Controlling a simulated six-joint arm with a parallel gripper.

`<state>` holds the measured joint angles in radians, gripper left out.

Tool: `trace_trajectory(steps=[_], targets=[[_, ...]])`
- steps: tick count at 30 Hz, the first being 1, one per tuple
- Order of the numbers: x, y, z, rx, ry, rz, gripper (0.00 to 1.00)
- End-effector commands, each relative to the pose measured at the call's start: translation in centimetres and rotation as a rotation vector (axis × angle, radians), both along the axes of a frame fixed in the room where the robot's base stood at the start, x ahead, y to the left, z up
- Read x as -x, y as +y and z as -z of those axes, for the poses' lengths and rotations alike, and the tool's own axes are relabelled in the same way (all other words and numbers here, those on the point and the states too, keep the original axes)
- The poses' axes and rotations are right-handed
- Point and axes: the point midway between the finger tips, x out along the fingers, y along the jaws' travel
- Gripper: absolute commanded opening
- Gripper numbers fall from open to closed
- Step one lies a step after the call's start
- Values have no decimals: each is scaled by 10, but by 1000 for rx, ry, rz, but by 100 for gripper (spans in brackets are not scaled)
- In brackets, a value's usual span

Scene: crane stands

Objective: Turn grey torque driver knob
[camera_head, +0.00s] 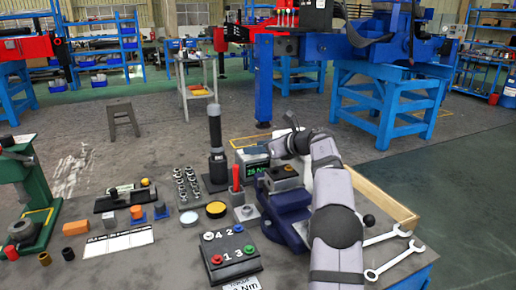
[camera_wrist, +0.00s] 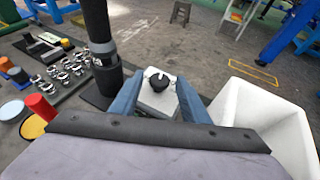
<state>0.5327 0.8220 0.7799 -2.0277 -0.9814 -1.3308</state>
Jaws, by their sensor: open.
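A tall black torque driver with a grey band (camera_head: 215,140) stands upright on a dark base on the bench. In the wrist view its dark shaft (camera_wrist: 98,40) rises just left of my gripper. My gripper (camera_wrist: 158,88) is open, its two blue-grey fingers apart. Between and beyond the fingertips is a light grey block with a black round knob (camera_wrist: 158,82); I cannot tell whether the fingers touch it. In the head view my gripper (camera_head: 283,143) is above a box with a green display (camera_head: 256,166), partly hiding that area.
A blue vise (camera_head: 285,208) stands close below my arm. A red-handled tool (camera_head: 236,178), a socket rack (camera_head: 187,186) and a numbered button box (camera_head: 232,252) are to the left. Two wrenches (camera_head: 392,262) lie at right. A white box (camera_wrist: 265,105) stands right of my gripper.

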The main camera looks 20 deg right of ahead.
Motion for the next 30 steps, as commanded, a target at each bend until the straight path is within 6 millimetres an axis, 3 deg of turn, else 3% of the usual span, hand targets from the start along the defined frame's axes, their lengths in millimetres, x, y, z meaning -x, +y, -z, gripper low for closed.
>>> trace_trajectory(steps=[7, 19, 30], targets=[[13, -6, -7, 0, -1, 2, 42], [55, -25, -25, 0, 0, 2, 42], [62, -27, -28, 0, 1, 0, 42]])
